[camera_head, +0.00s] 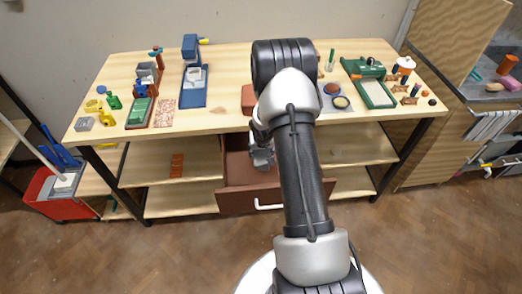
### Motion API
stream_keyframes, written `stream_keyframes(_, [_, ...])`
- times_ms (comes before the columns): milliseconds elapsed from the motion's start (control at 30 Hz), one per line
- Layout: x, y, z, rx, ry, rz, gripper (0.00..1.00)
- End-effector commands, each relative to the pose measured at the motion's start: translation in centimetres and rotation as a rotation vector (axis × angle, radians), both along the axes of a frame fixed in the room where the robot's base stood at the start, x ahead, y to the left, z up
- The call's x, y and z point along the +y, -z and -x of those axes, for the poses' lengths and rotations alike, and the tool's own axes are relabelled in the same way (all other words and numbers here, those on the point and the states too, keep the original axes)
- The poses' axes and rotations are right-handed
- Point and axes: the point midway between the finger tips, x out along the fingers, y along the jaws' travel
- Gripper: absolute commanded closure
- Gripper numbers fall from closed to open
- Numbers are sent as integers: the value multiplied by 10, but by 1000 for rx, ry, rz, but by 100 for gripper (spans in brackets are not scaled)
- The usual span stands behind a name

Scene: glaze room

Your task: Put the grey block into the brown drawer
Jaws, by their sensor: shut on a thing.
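The brown drawer (235,199) under the middle of the workbench is pulled open, with its white handle (270,205) facing me. My gripper (262,160) is over the open drawer, partly hidden by my own arm. It is shut on a small grey thing, which blends with the grey fingers, so its outline and whether it touches the drawer floor are unclear. A separate small grey piece (84,124) lies at the bench's front left corner.
The wooden bench (225,118) bears a blue press (193,85), a green-framed tray (375,90) and several small items. A reddish-brown block (248,99) lies near the bench's front edge, beside my arm. A red bin (62,205) stands at left. The front floor is clear.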

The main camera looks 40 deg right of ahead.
Motion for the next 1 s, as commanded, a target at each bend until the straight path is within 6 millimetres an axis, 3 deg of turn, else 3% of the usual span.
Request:
stream_keyframes(667, [-1,10,-1,-5,0,2,100])
stream_keyframes(700, [0,12,0,1,0,-1,52])
stream_keyframes(1000, [0,11,0,1,0,-1,32])
